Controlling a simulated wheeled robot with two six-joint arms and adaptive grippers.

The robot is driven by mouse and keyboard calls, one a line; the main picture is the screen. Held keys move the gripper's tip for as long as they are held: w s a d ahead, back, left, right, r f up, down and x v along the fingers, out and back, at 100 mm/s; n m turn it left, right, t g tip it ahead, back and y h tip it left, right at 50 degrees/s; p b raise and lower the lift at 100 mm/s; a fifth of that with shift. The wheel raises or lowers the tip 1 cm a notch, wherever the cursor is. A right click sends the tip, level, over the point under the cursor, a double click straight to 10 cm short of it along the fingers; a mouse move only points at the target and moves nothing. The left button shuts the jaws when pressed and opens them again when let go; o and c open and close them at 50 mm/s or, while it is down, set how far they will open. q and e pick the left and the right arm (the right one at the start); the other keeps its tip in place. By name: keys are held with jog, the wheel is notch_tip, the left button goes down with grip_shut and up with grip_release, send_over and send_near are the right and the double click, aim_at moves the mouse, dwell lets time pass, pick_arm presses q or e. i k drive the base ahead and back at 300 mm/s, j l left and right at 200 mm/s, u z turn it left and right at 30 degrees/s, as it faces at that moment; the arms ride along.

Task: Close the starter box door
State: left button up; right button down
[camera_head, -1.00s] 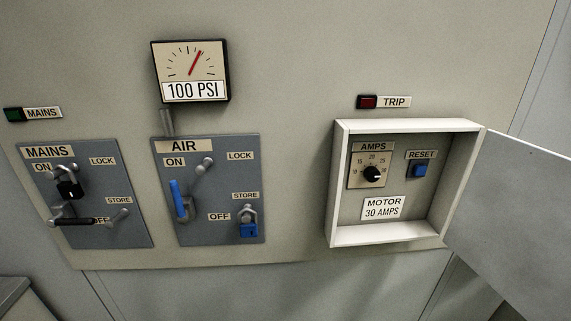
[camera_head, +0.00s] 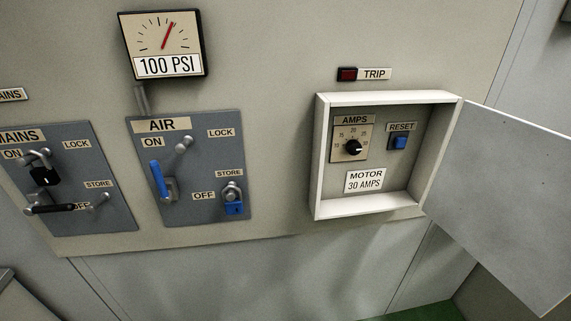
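The starter box (camera_head: 318,160) is a white shallow frame on the wall, right of the middle in the head view. Its door (camera_head: 505,195) is a grey panel that stands wide open to the right, joined at the box's right edge. Inside the box are a black amps dial (camera_head: 353,147), a blue reset button (camera_head: 400,142) and a label reading "MOTOR 30 AMPS" (camera_head: 365,180). Neither of my grippers shows in the head view, and nothing touches the door.
Left of the box are the AIR panel (camera_head: 205,160) with a blue lever and blue padlock, and the MAINS panel (camera_head: 100,190) with a black lever and padlock. A gauge (camera_head: 162,42) and a red TRIP lamp (camera_head: 347,74) are above. Green floor (camera_head: 425,311) shows at the bottom.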

aim_at(501, 188)
jog(key=l, duration=0.6)
jog(key=i+l, duration=0.15)
jog(key=l, duration=1.05)
jog(key=i+l, duration=0.15)
jog(key=l, duration=0.45)
jog(key=l+u, duration=0.4)
jog(key=l, duration=0.25)
jog(key=l+u, duration=0.35)
jog(key=l, duration=0.25)
jog(key=u, duration=0.4)
jog(key=k, duration=0.05)
